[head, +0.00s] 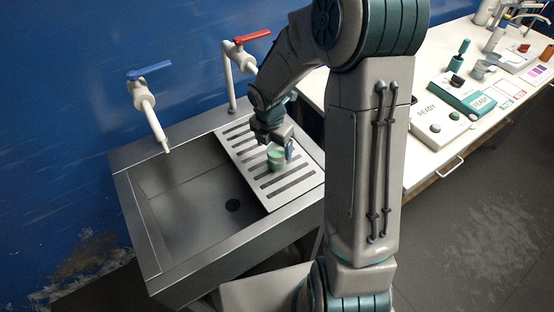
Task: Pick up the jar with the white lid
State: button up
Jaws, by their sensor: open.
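A small pale-green jar (276,159) stands on the slotted drainboard (304,187) at the right of the sink. Its top looks light green; I cannot make out a clearly white lid from here. My gripper (279,146) is open and reaches down right at the jar, with a bluish finger beside the jar's right side. The other finger is partly hidden. I cannot tell whether the fingers touch the jar.
The empty sink basin (190,205) lies left of the drainboard. A blue-handled tap (148,100) and a red-handled tap (238,58) stand behind it. The white bench (425,165) at right bears devices marked READY (440,118). My arm hides the middle.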

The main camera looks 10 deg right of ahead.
aim_at(277, 155)
jog(key=f, duration=0.4)
jog(key=w+d+f, duration=0.1)
jog(key=f, duration=0.1)
jog(key=shift+f+p, duration=0.15)
jog(key=shift+p, duration=0.25)
jog(key=shift+d, duration=0.1)
jog(key=c, duration=1.2)
jog(key=shift+c, duration=0.3)
jog(key=shift+r, duration=0.2)
